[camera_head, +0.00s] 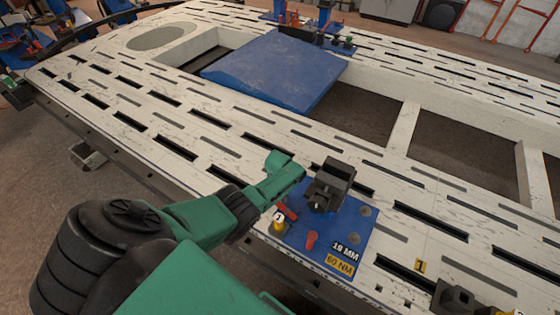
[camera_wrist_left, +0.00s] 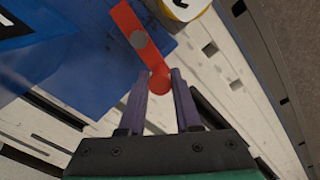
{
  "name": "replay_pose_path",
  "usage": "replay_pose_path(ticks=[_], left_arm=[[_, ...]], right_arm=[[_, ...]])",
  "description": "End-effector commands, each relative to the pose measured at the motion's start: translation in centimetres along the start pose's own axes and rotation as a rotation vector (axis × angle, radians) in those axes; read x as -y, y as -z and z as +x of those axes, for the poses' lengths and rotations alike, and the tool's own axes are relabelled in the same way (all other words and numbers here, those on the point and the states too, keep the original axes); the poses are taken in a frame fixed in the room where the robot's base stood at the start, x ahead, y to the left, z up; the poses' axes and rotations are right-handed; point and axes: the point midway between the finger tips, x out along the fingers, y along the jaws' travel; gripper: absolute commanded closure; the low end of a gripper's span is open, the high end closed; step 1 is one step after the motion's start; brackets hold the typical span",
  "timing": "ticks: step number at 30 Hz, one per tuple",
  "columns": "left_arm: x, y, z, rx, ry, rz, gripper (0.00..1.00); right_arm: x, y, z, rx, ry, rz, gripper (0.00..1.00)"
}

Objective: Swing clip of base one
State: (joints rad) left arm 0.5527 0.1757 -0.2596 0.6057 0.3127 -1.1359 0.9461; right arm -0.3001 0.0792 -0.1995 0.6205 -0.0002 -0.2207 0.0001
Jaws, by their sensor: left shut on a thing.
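Base one is a blue plate (camera_head: 335,228) on the pale slotted bench, with a black block (camera_head: 329,186) on it. A yellow marker (camera_head: 279,226) with a 1 stands at its left edge; its label is partly seen in the left wrist view (camera_wrist_left: 183,8). The red clip (camera_head: 287,211) lies beside this marker; the left wrist view shows it as a red bar (camera_wrist_left: 131,22) with a grey pivot and a rounded end. My left gripper (camera_wrist_left: 160,98) is shut on that rounded end, one finger on each side. The fingertips are hard to see in the head view. My right gripper is out of view.
A dark block (camera_head: 459,299) stands at the bottom right near a yellow 1 tag (camera_head: 420,266). A large blue panel (camera_head: 275,70) and open frame gaps lie beyond.

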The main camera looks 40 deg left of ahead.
Motion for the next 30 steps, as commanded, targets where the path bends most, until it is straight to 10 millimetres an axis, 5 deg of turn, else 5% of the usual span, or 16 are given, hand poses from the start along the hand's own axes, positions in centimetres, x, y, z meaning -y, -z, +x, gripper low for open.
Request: replay_pose_path(ticks=[18,19,21,30], left_arm=[[0.29,-0.03,-0.01,-0.002,0.001,-0.054,1.00],[0.29,-0.02,-0.01,-0.002,0.001,-0.054,0.64],[0.29,-0.03,-0.01,-0.002,0.001,-0.054,0.38],[0.24,-0.07,-0.08,-0.001,0.000,-0.053,0.38]], right_arm=[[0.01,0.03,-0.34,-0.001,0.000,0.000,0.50],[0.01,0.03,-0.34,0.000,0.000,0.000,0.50],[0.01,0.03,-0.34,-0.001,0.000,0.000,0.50],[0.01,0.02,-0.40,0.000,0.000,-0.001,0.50]])
